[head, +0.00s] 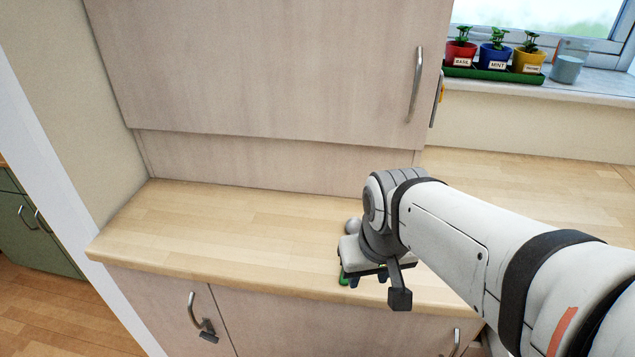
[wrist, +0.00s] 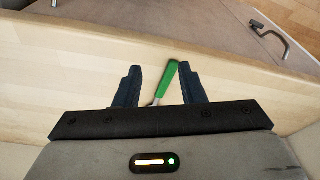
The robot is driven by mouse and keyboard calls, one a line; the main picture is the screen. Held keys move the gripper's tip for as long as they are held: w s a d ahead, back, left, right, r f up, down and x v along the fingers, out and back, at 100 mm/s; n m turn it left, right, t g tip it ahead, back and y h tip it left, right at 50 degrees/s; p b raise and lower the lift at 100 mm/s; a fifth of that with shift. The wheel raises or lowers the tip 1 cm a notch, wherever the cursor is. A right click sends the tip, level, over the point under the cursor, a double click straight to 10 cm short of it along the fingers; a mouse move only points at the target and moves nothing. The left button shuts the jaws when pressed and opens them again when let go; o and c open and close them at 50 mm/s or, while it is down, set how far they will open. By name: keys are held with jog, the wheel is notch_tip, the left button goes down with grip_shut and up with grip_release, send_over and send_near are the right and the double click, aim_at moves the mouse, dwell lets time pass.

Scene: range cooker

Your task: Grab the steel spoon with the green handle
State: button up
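The spoon's green handle (wrist: 168,80) shows in the wrist view between the two fingers of my gripper (wrist: 158,86). It lies closer to the right finger, with a clear gap to the left finger. A short bit of the steel shaft shows below the green; the rest is hidden behind the gripper body. My gripper is open around the handle. In the head view my gripper (head: 370,275) is over the front edge of the worktop, and a bit of the green handle (head: 343,276) shows beside it. A grey rounded shape behind it may be the spoon's bowl; I cannot tell.
The wooden worktop (head: 230,225) is bare left of my gripper. Cabinet doors with metal handles stand below it, and a large cabinet (head: 270,60) rises behind. Potted herbs in a green tray (head: 490,75) and a glass (head: 567,68) stand on the windowsill at the back right.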

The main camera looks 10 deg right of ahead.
jog(key=shift+o, duration=0.4)
jog(key=shift+s, duration=0.1)
jog(key=shift+o, duration=0.4)
jog(key=shift+w+r, duration=0.1)
jog(key=shift+w, duration=0.1)
jog(key=w+m+g, duration=0.1)
jog(key=w, duration=0.3)
jog(key=w+d+m, duration=0.1)
jog(key=w+m, duration=0.1)
jog(key=w, duration=0.3)
jog(key=w+m+g, duration=0.1)
jog(key=w, duration=0.3)
jog(key=shift+w+d+f+g+p, duration=0.3)
jog(key=shift+d+f+p, duration=0.05)
jog(key=shift+f, duration=0.05)
jog(key=f, duration=0.7)
jog(key=shift+w+a+f, duration=0.35)
jog(key=shift+w, duration=0.05)
grip_shut()
